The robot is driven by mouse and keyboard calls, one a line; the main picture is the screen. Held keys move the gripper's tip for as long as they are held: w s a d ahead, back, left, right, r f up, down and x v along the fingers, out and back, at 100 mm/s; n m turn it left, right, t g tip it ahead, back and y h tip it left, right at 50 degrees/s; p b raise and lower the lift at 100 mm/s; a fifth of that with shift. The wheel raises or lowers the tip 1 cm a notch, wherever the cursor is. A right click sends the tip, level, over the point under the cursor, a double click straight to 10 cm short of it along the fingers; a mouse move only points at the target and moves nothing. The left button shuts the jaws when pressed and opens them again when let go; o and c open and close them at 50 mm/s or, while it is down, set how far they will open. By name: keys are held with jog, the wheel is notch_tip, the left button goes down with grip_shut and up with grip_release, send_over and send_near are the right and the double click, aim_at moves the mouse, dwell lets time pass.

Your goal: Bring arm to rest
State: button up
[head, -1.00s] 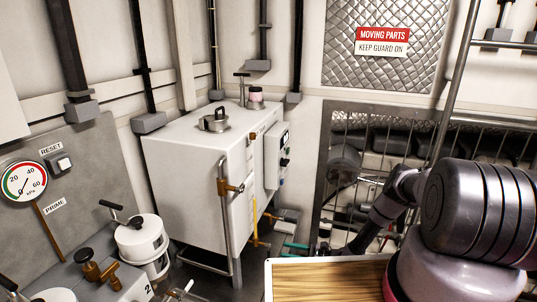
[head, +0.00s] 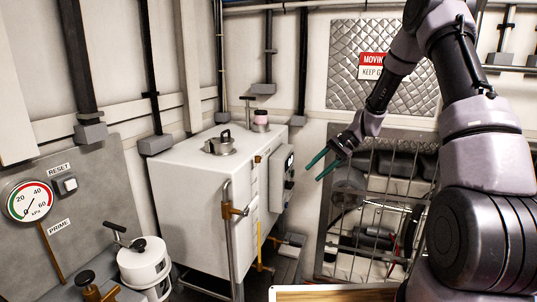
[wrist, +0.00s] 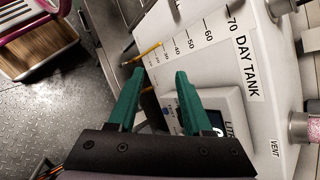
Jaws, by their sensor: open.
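My gripper (head: 322,166) has two green fingers spread apart with nothing between them. In the head view it hangs in free air at the end of my raised, bent arm, just right of the white tank and in front of the guarded opening. In the wrist view the gripper (wrist: 158,75) is also open and empty. The white day tank (wrist: 210,45) with its printed scale lies beyond the fingers there. The tank also shows in the head view (head: 200,200). I cannot tell the exact gap between fingers and tank.
A wire guard (head: 375,215) covers the opening at the right, below a quilted panel with a red warning sign (head: 372,66). A pressure gauge (head: 30,201) and a white canister (head: 143,262) stand at the left. A wooden-topped surface (head: 335,294) is at the bottom.

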jog(key=s+d+r+n+t+h, duration=0.2)
jog(key=s+d+r+t+h, duration=0.1)
jog(key=s+r, duration=0.75)
jog(key=s+d+r+n+t+h, duration=0.1)
jog(key=s+d+r+t+h, duration=0.15)
jog(key=s+r, duration=0.8)
jog(key=s+d+r+t+h, duration=0.1)
jog(key=s+d+r+t, duration=0.2)
jog(key=s+r, duration=0.3)
jog(key=shift+s+r+h, duration=0.15)
jog(key=shift+s+h, duration=0.2)
